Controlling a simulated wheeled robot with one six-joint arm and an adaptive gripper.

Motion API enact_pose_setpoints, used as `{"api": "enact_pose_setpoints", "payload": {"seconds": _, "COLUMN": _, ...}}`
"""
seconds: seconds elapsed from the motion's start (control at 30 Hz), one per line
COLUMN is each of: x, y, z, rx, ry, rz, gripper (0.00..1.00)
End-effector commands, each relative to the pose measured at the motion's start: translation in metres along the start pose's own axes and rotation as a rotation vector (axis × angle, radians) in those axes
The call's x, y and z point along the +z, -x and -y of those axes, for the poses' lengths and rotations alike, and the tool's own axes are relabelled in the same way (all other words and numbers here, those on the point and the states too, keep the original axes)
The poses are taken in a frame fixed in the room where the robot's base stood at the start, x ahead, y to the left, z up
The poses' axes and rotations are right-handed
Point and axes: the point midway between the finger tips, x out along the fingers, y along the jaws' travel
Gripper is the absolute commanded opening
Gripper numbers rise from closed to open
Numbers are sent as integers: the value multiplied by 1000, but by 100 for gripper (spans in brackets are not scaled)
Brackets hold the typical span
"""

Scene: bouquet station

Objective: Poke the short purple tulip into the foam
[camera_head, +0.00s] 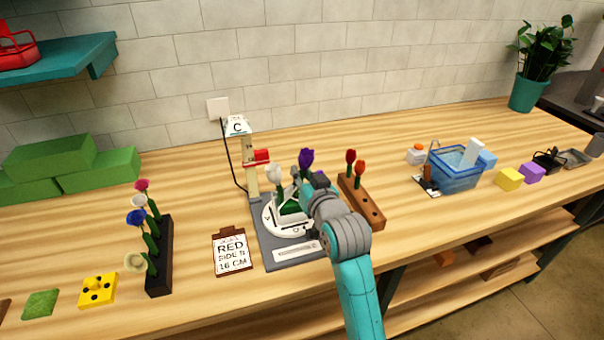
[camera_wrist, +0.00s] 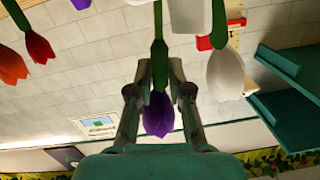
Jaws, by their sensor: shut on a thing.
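A purple tulip (camera_head: 306,159) stands bloom-up above my gripper (camera_head: 300,186). In the upside-down wrist view the same purple tulip (camera_wrist: 158,114) shows between the two fingers, which are shut on its green stem. Green foam (camera_head: 289,208) shows in a pale holder on the round white turntable (camera_head: 270,216), just beside and below my gripper. The lower stem end is hidden, so I cannot tell whether it touches the foam. A white tulip (camera_head: 274,173) stands at the left of the holder and also shows in the wrist view (camera_wrist: 226,75).
Red and orange tulips (camera_head: 351,160) stand in a wooden rack (camera_head: 373,213) right of my gripper. A lamp-like post marked C (camera_head: 237,126) stands behind left. A clipboard (camera_head: 231,252) reads RED, SIDE B, 16 CM. A black flower rack (camera_head: 160,270) is at left.

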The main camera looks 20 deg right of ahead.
Motion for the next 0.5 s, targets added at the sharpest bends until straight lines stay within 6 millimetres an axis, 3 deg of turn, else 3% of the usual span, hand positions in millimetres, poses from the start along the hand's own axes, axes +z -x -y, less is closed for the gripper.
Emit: {"api": "enact_pose_setpoints", "payload": {"seconds": 0.5, "x": 5, "y": -1, "z": 0, "rx": 0, "ry": 0, "rz": 0, "gripper": 0}}
